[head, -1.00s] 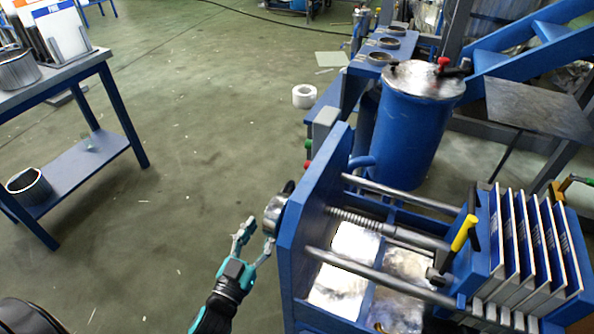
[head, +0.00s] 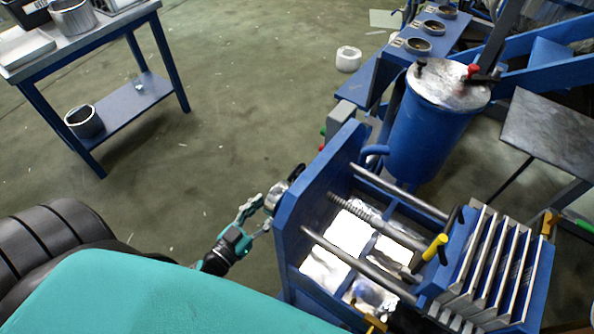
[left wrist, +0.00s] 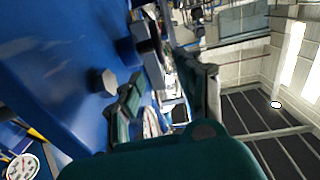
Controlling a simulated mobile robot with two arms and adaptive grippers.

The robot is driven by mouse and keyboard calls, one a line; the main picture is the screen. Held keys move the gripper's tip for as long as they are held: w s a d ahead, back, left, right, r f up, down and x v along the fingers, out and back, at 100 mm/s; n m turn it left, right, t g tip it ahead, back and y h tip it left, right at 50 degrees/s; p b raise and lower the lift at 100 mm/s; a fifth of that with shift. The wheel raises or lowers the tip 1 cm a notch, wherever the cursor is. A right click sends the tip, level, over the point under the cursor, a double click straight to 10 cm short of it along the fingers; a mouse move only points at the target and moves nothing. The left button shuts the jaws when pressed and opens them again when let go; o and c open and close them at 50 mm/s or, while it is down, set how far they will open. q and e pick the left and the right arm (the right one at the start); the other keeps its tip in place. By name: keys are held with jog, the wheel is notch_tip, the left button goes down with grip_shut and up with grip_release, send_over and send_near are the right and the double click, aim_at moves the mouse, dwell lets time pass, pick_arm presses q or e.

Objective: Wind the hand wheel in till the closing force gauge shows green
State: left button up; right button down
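The hand wheel (head: 277,194), a metal hub with a dark grip, is on the outer left face of the blue press end plate (head: 318,187). Behind the plate, a threaded spindle (head: 352,208) runs toward the stacked plates (head: 490,262). My left gripper (head: 258,214) is just left of the wheel, fingers apart and pointing at it; I cannot tell whether they touch it. The left wrist view shows the two finger pads apart (left wrist: 165,105) beside a blue surface. A round dial (left wrist: 22,166) sits at its lower left; its reading is too small. My right gripper is not in view.
A blue vessel (head: 430,125) stands behind the press. A blue table (head: 100,45) with metal pots is at upper left. Floor between table and press is clear.

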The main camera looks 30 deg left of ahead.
aim_at(296, 174)
pick_arm(q)
jog(key=w, duration=0.4)
jog(key=w+d, duration=0.1)
jog(key=w, duration=0.4)
jog(key=w+d, duration=0.1)
jog(key=w, duration=0.3)
jog(key=shift+w+p, duration=0.3)
jog(key=shift+w, duration=0.05)
jog(key=shift+c, duration=0.2)
grip_shut()
